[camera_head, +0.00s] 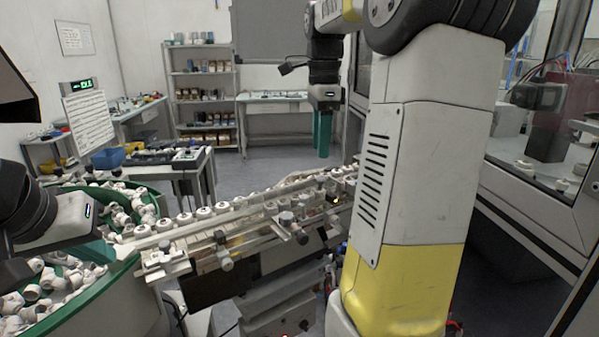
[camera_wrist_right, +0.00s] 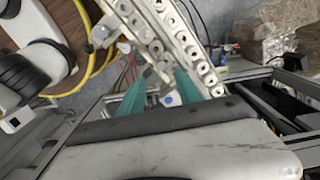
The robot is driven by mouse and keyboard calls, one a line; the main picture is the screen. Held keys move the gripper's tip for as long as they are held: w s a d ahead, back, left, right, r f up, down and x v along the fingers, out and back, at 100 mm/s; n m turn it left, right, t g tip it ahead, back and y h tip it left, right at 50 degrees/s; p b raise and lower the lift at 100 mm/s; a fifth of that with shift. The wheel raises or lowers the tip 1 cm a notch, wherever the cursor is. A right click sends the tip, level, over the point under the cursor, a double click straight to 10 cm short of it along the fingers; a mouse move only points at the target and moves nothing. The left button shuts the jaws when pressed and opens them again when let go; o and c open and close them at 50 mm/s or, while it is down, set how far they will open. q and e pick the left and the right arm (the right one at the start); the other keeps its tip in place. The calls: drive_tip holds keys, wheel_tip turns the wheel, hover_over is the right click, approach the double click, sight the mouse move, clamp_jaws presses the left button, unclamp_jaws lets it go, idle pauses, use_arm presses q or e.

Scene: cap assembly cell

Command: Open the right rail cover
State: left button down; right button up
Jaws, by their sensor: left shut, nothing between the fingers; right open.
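The pale linear rail (camera_head: 237,214) runs from the lower left to the middle in the head view, with a row of round white parts on it. I cannot clearly pick out the right rail cover or tell how it stands. In the right wrist view the rail (camera_wrist_right: 178,42) carries round parts. My right gripper (camera_head: 322,155) hangs with its teal fingers downward. In the right wrist view its fingers (camera_wrist_right: 160,75) are spread and empty, pointing at the rail and its small metal fittings; the distance is unclear.
Green-rimmed feeder bowls (camera_head: 100,287) full of white parts stand at the left. A big white and yellow arm column (camera_head: 425,165) blocks the right side of the rail. Shelves (camera_head: 203,95) and a bench (camera_head: 265,98) stand at the back, with open floor before them.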

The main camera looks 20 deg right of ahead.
sight(320, 179)
drive_tip(key=shift+w+d+f, duration=0.1)
drive_tip(key=shift+w+d, duration=0.05)
drive_tip(key=shift+f+m, duration=0.3)
wheel_tip(320, 179, down, 7)
drive_tip(key=shift+r, duration=0.1)
clamp_jaws()
idle(1.3)
